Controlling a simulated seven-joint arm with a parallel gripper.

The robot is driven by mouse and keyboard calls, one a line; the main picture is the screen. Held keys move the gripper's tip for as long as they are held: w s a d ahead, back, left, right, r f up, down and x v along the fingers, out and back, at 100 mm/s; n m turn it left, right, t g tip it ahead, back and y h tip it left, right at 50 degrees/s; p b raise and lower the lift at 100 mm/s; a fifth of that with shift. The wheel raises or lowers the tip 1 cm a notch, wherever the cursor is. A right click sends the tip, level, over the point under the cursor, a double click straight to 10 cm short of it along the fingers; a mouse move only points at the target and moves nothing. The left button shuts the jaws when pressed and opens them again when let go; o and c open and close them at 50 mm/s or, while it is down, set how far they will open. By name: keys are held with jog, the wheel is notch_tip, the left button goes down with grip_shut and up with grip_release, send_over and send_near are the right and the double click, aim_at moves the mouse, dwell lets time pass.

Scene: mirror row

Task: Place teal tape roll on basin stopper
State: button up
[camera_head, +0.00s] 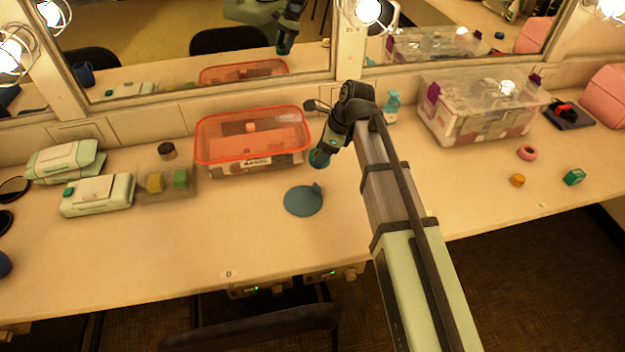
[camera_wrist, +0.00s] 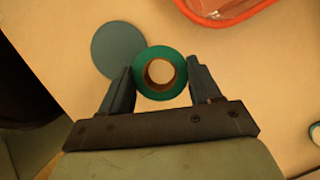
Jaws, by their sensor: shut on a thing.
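The teal tape roll (camera_wrist: 160,53) is held between the two fingers of my gripper (camera_wrist: 160,82) in the wrist view, with its brown core facing the camera. In the head view my gripper (camera_head: 321,155) is above the counter, right of the orange-rimmed bin, and the teal roll shows only in part at its tip. The basin stopper (camera_head: 304,200) is a flat teal-blue disc with a small tab, lying on the counter below and left of my gripper. In the wrist view the stopper (camera_wrist: 117,50) is beside and partly behind the roll.
An orange-rimmed clear bin (camera_head: 251,165) stands behind the stopper. A clear box with purple latches (camera_head: 480,112) is at the right, with a pink roll (camera_head: 527,153) in front. Green cases (camera_head: 97,195) lie at the left. The counter in front of the stopper is clear.

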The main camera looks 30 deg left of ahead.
jog(key=s+r+n+g, duration=0.15)
jog(key=s+n, duration=0.25)
jog(key=s, duration=0.4)
send_near(300, 200)
jog(key=shift+h, duration=0.4)
jog(key=shift+a+x, duration=0.2)
jog(key=shift+x, duration=1.25)
jog(key=shift+a+x, duration=0.15)
jog(key=shift+x, duration=1.25)
jog(key=o, duration=1)
jog(key=shift+o, duration=0.2)
jog(key=v, duration=1.2)
jog(key=shift+r, duration=0.15)
jog(key=shift+s, duration=0.1)
